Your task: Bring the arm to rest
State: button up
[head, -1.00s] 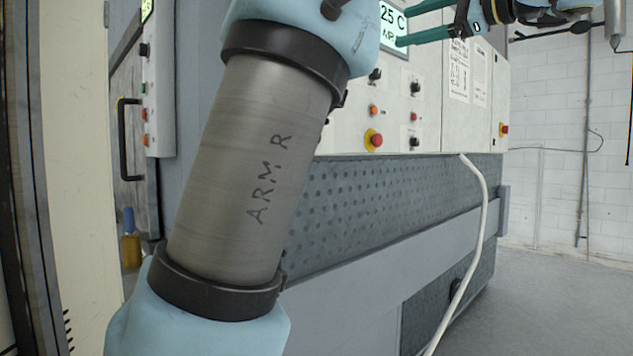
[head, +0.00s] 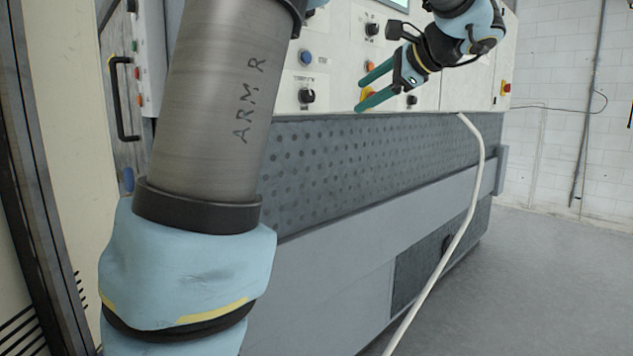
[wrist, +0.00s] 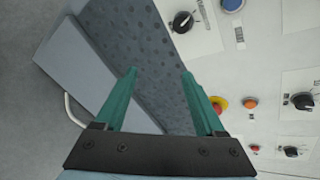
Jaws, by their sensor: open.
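My gripper (head: 364,92) is at the upper middle of the head view, in front of the washer's control panel (head: 344,60). Its two green fingers point left and stand apart, with nothing between them. One finger overlaps the red emergency button on its yellow base; I cannot tell from the head view whether it touches. In the wrist view my gripper (wrist: 158,82) shows both fingers spread, with the dark perforated panel (wrist: 140,45) beyond them. My large arm link marked "ARM R" fills the left of the head view and hides part of the washer.
The control panel has a blue button (head: 305,57) and a black knob (head: 307,95). A black door handle (head: 124,98) is at the left. A white hose (head: 470,190) hangs down the washer's front. Open floor (head: 540,270) lies at the right, before a white brick wall (head: 555,110).

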jog(key=a+f+n+g+h+p, duration=0.1)
jog(key=a+f+g, duration=0.15)
jog(key=f, duration=0.35)
jog(key=a+f+n+g+h, duration=0.1)
jog(key=a+f, duration=0.3)
jog(key=f, duration=0.1)
jog(key=s+a+f+n+g+h+p, duration=0.1)
jog(key=s+a+f+n+h, duration=0.1)
jog(key=s+a+f+n, duration=0.1)
jog(key=s+a+f+n+g+h+p, duration=0.1)
jog(key=s+a+f+n+g+h, duration=0.1)
jog(key=s+a+f+n, duration=0.2)
jog(key=s+a+f+n+g+h+p, duration=0.1)
jog(key=s+a+f+n+h, duration=0.1)
jog(key=s+f+n, duration=0.4)
jog(key=s+a+f, duration=0.1)
jog(key=s+f, duration=0.2)
jog(key=f, duration=0.4)
jog(key=shift+a+f+g+h, duration=0.25)
jog(key=shift+a+g+h, duration=0.1)
jog(key=shift+h, duration=0.05)
